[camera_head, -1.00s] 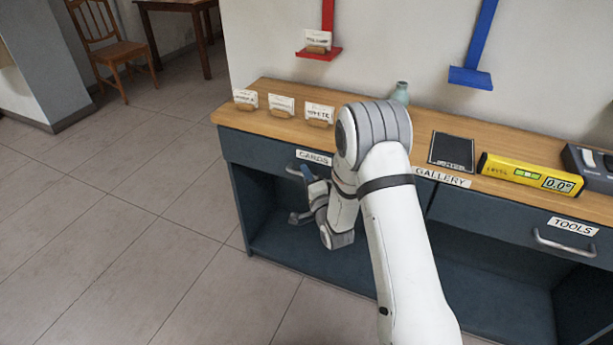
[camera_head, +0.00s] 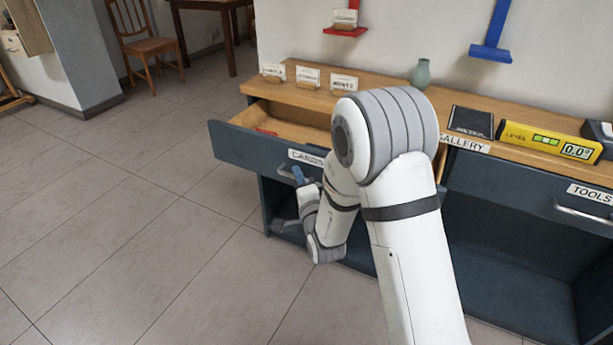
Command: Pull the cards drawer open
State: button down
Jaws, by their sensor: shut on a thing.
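The cards drawer (camera_head: 240,148) is dark blue with a white "CARDS" label (camera_head: 307,158). It stands pulled out from the cabinet, showing its light wood inside. A small red thing (camera_head: 266,132) lies in it; my arm hides the drawer's right part. My gripper (camera_head: 297,175), with blue fingers, is at the drawer front below the label. It is shut on the drawer's metal handle (camera_head: 285,172), which is mostly covered by the fingers.
The wooden cabinet top (camera_head: 385,97) carries several card holders, a green vase (camera_head: 421,74), a dark tablet (camera_head: 471,121) and a yellow level (camera_head: 550,140). The tools drawer (camera_head: 520,190) is closed at right. Free tiled floor (camera_head: 130,240) lies at left.

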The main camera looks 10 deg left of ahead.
jog(key=shift+s+a, duration=0.2)
jog(key=shift+s, duration=0.4)
jog(key=c, duration=1.8)
grip_release()
jog(key=shift+w, duration=0.1)
jog(key=shift+o, duration=0.2)
jog(key=v, duration=0.8)
jog(key=shift+a, duration=0.1)
